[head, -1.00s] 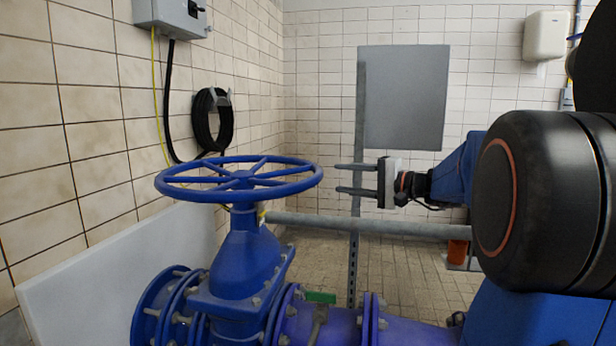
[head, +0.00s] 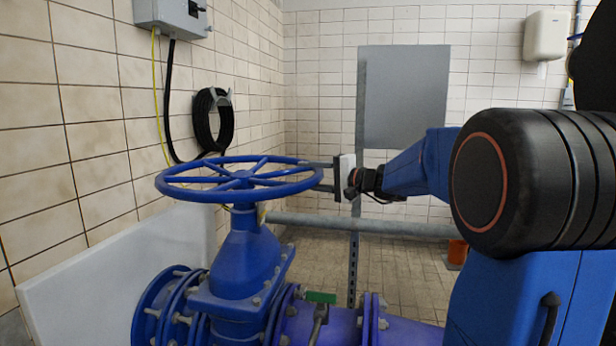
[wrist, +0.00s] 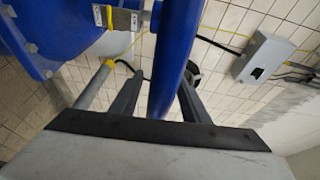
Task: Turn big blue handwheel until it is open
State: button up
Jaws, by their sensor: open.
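The big blue handwheel (head: 240,174) lies flat on top of the blue valve body (head: 243,255) at the left of the head view. My gripper (head: 322,176) is at the wheel's right edge, with its fingers pointing left. In the wrist view, the wheel's blue rim (wrist: 172,55) runs between the two dark fingers of my gripper (wrist: 160,95). The fingers are open, with a gap to the rim on each side. The rim partly hides the fingertips in the head view.
A grey horizontal pipe (head: 365,226) runs behind the valve, below my gripper. A thin upright post (head: 353,265) and a grey panel (head: 405,97) stand behind. A green-handled small valve (head: 320,297) sits on the blue pipe. A tiled wall (head: 90,110) is at left.

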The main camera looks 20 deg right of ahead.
jog(key=shift+w+a, duration=0.1)
jog(key=shift+c, duration=0.7)
grip_shut()
